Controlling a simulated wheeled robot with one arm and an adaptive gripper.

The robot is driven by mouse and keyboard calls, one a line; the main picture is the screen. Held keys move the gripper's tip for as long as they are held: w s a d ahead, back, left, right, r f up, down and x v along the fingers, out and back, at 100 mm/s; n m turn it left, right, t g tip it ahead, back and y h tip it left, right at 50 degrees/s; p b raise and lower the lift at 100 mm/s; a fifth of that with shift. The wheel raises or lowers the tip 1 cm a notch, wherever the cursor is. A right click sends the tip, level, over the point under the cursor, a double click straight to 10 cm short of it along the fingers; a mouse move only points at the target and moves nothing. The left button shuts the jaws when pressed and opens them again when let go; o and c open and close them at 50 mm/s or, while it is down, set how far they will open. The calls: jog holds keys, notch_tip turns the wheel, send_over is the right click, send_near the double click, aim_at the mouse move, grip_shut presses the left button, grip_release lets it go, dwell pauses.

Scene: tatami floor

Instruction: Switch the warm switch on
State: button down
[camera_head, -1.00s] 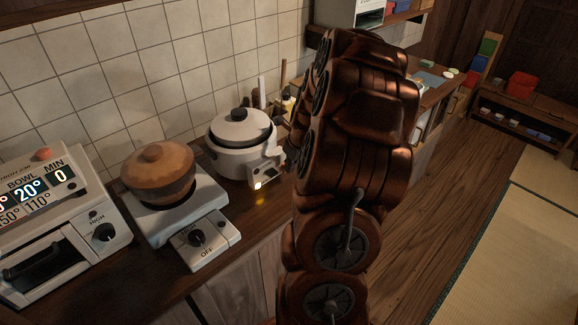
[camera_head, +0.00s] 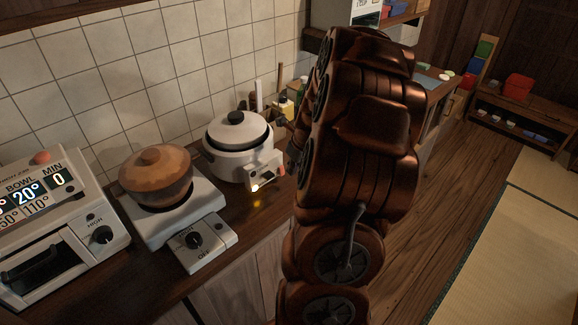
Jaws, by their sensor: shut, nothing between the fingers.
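A white rice cooker (camera_head: 239,153) with a black lid knob stands on the wooden counter by the tiled wall. Its front control panel (camera_head: 263,172) faces me, with a small yellow glow at its lower left and a reddish part at its right end. Which part is the warm switch, and its position, are too small to tell. My copper-coloured arm fills the middle of the view, just right of the cooker panel.
Left of the cooker, a burner (camera_head: 211,241) with an OFF-marked knob carries a brown lidded pot (camera_head: 157,177). A toaster oven (camera_head: 60,240) stands at far left. Small bottles (camera_head: 286,106) stand behind the cooker. Wooden floor and tatami (camera_head: 500,250) lie open at right.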

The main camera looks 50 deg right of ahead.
jog(key=w+b+v, duration=0.1)
jog(key=b+v, duration=0.1)
jog(key=v, duration=0.8)
jog(key=shift+w+r, duration=0.35)
jog(key=shift+d, duration=0.1)
